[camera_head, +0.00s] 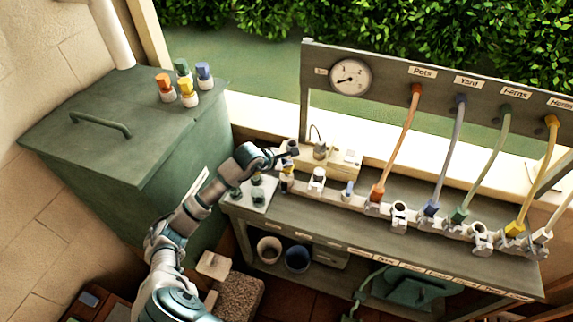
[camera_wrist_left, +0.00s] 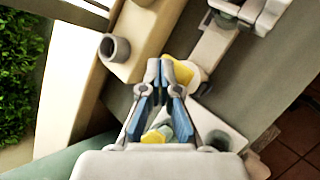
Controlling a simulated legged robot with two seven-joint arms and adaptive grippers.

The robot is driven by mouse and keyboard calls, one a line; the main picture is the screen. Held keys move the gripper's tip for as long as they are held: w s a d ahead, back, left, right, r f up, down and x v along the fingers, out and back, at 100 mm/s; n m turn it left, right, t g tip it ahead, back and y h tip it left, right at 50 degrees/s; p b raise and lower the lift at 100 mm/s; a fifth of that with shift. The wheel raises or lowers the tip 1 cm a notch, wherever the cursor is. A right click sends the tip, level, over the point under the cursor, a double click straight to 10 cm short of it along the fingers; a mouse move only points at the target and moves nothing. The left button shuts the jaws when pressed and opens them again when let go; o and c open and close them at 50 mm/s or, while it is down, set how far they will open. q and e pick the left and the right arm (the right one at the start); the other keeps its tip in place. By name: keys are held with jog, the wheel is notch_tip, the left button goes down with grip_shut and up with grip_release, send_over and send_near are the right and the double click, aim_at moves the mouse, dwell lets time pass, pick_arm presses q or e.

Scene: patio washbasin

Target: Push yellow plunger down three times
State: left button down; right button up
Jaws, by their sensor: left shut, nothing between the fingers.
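The yellow plunger (camera_head: 287,171) shows as a small yellow piece at the left end of the bench, just below my left gripper (camera_head: 288,151). In the left wrist view a round yellow top (camera_wrist_left: 187,72) sits right behind and beside the fingertips, partly hidden by them. My left gripper (camera_wrist_left: 161,68) is shut and empty, its two tips together. I cannot tell whether the tips touch the yellow top. My right gripper is not in view.
A pale plate (camera_head: 251,194) with small fittings lies left of the plunger. A beige block (camera_head: 346,163) stands behind it. White fittings and coloured hoses line the bench (camera_head: 330,215) to the right. A green chest (camera_head: 95,150) with coloured caps stands at left.

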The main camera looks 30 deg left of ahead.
pick_arm(q)
jog(key=shift+a+r, duration=0.2)
jog(key=shift+r, duration=0.1)
jog(key=shift+r+p, duration=1.85)
jog(key=shift+r, duration=1.25)
jog(key=shift+f, duration=0.1)
